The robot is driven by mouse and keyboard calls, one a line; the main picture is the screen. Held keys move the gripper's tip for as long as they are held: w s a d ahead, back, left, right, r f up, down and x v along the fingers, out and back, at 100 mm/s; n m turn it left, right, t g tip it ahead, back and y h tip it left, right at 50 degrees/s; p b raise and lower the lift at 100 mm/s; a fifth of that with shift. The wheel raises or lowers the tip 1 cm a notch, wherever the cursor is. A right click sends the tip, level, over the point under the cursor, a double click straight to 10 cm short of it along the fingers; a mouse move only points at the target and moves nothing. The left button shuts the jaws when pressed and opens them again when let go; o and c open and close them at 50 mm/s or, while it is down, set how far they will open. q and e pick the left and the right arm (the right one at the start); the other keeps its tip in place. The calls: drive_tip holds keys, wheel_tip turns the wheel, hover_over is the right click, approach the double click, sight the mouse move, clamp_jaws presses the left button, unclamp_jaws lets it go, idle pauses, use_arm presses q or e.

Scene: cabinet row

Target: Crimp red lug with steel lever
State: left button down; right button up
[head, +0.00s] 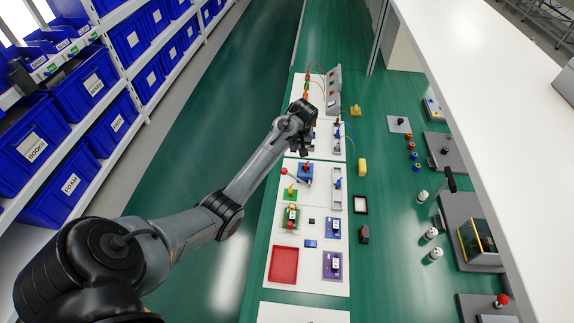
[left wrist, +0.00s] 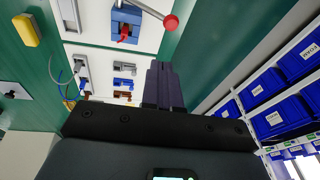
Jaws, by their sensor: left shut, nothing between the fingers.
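The blue crimping block (head: 306,176) sits on the white board, and a steel lever with a red ball knob (head: 284,171) sticks out to its left. The block also shows in the left wrist view (left wrist: 126,17), with the steel lever (left wrist: 150,9) running to the red knob (left wrist: 171,22). A small red piece that looks like the lug (left wrist: 124,34) is at the block's edge. My left gripper (head: 304,150) is shut and empty above the board, just beyond the block; its fingers show in the left wrist view (left wrist: 163,85), apart from the lever. My right gripper is not in view.
A grey rail fixture (head: 337,188) stands right of the block. A green device (head: 291,217) and a red tray (head: 284,265) lie nearer. Shelves with blue bins (head: 84,93) line the left.

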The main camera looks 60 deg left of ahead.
use_arm(q)
drive_tip(key=x, duration=0.7)
drive_tip(key=s+x, duration=0.1)
drive_tip(key=x, duration=0.2)
drive_tip(key=shift+d+f, duration=0.1)
drive_tip(key=shift+f, duration=0.35)
drive_tip(key=shift+s+f, duration=0.35)
drive_tip(key=shift+f, duration=0.35)
drive_tip(key=shift+f, duration=0.1)
